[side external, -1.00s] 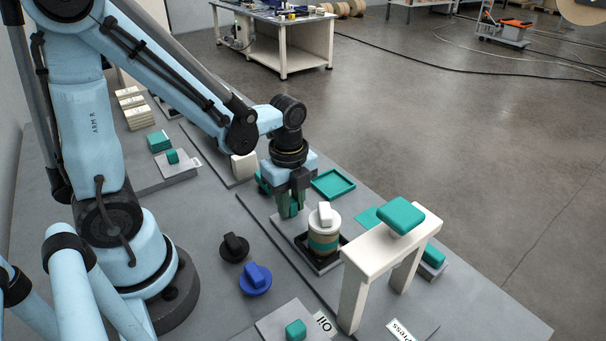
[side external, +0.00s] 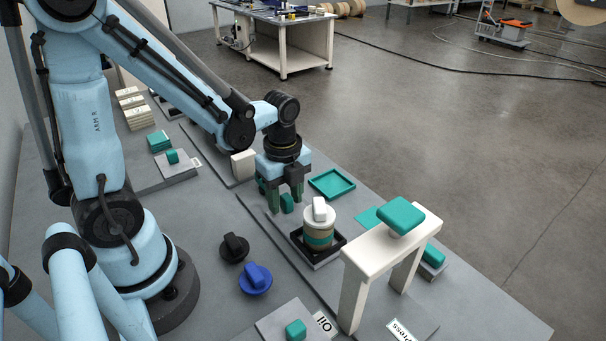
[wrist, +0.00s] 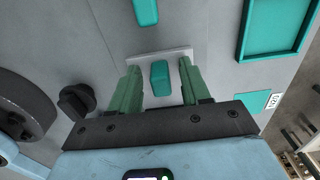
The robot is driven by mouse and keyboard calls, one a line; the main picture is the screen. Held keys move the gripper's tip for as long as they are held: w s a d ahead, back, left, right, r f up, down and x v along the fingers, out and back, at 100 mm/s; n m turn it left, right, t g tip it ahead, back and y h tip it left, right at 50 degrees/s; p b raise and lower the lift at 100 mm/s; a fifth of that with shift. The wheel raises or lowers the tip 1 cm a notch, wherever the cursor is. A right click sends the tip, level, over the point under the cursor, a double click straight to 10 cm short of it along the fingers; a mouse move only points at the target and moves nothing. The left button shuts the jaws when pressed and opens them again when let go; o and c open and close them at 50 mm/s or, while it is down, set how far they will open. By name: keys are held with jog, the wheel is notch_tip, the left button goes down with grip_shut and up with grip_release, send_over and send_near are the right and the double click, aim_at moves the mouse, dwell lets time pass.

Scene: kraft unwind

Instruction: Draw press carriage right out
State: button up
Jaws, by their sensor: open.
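The press carriage (side external: 336,249) is a black tray on a grey base. My gripper (side external: 284,204) is open, low at the carriage's far-left end. A teal handle block (side external: 287,203) stands between its fingers. In the wrist view the handle (wrist: 160,78) shows between the open fingers (wrist: 159,85), with gaps on both sides. Its joint to the carriage is hidden.
A teal tray (side external: 331,184) lies just right of my gripper. Black (side external: 234,248) and blue (side external: 255,279) knobs sit on the near left. Another teal block (wrist: 145,12) lies beyond the handle. Bare grey deck lies between.

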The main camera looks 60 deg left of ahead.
notch_tip(320, 180, up, 12)
dwell(0.8)
dwell(0.3)
jog(key=d+n+t, duration=0.1)
jog(key=n+t, duration=0.1)
jog(key=n, duration=0.4)
jog(key=d+n+t, duration=0.1)
jog(key=n+t, duration=0.1)
jog(key=n, duration=0.4)
jog(key=d+n+t, duration=0.1)
jog(key=n+t, duration=0.2)
jog(key=n, duration=0.3)
jog(key=shift+f, duration=0.4)
